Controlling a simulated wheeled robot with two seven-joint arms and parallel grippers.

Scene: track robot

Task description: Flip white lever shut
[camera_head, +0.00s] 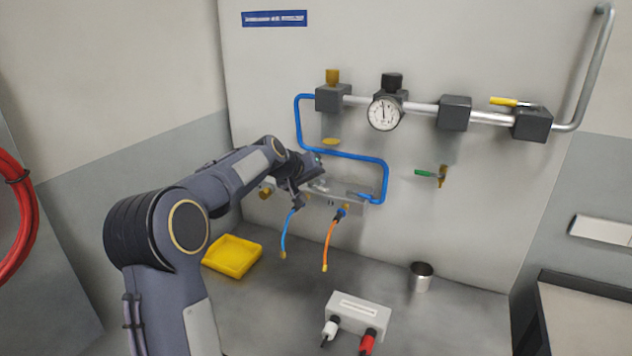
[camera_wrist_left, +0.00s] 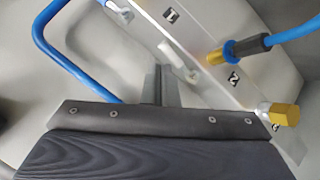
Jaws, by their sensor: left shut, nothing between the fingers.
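A metal manifold bar (camera_head: 345,189) is fixed on the wall panel, with brass fittings and small levers. In the left wrist view the bar (camera_wrist_left: 205,30) runs diagonally. A white lever (camera_wrist_left: 178,62) lies along its near edge, close to my fingertips. Its exact angle is hard to judge. A second lever, with a blue part (camera_wrist_left: 118,10), sits further along the bar. My left gripper (camera_head: 316,178) is at the bar's left part and partly hides it. Its fingers (camera_wrist_left: 161,84) are shut and empty, just beside the white lever; I cannot tell whether they touch it. My right gripper is not seen.
A blue pipe (camera_head: 345,155) loops above and right of the bar. Blue (camera_head: 286,236) and orange (camera_head: 329,246) hoses hang below. A yellow tray (camera_head: 232,256), a white box (camera_head: 358,315) and a metal cup (camera_head: 420,277) stand on the bench. A pressure gauge (camera_head: 383,114) is higher up.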

